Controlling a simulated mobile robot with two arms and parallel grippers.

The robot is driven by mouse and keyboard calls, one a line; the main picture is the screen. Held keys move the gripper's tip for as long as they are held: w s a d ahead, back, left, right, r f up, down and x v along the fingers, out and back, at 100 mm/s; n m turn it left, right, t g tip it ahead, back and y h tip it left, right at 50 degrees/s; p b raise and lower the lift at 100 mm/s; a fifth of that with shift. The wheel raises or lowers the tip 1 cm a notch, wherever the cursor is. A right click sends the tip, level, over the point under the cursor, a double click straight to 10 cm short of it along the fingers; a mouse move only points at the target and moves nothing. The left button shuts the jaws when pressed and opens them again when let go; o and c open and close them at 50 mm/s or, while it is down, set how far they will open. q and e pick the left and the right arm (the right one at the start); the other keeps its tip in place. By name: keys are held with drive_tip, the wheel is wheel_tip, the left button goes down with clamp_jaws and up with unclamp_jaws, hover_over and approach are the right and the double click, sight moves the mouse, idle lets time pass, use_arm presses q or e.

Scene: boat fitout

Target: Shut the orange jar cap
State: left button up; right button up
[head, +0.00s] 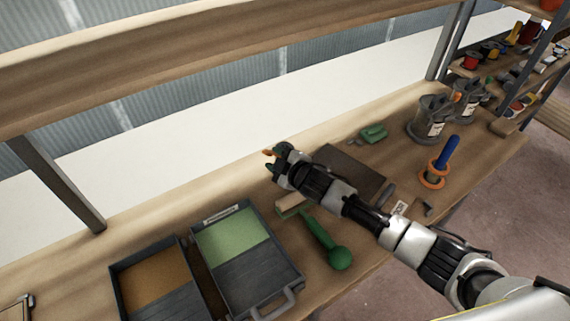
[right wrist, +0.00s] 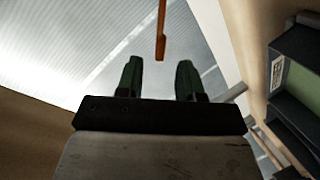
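My right gripper (head: 275,157) reaches over the back of the workbench. Its two green fingers stand apart in the right wrist view (right wrist: 158,80), with nothing between the tips. A small orange piece (head: 268,152) shows at the fingertips in the head view. In the right wrist view a thin upright orange bar (right wrist: 161,32) stands just beyond the gap between the fingers, apparently the cap seen edge-on. I cannot make out the jar body; the gripper may hide it. My left gripper is not in view.
A dark board (head: 350,168), a green-handled tool (head: 322,240) and a grey case with a green panel (head: 284,268) lie near my right arm. An orange ring with a blue handle (head: 445,155) and grey pots (head: 428,122) stand to the right. The bench's back strip is clear on the left.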

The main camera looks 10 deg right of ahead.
drive_tip(key=shift+v, duration=2)
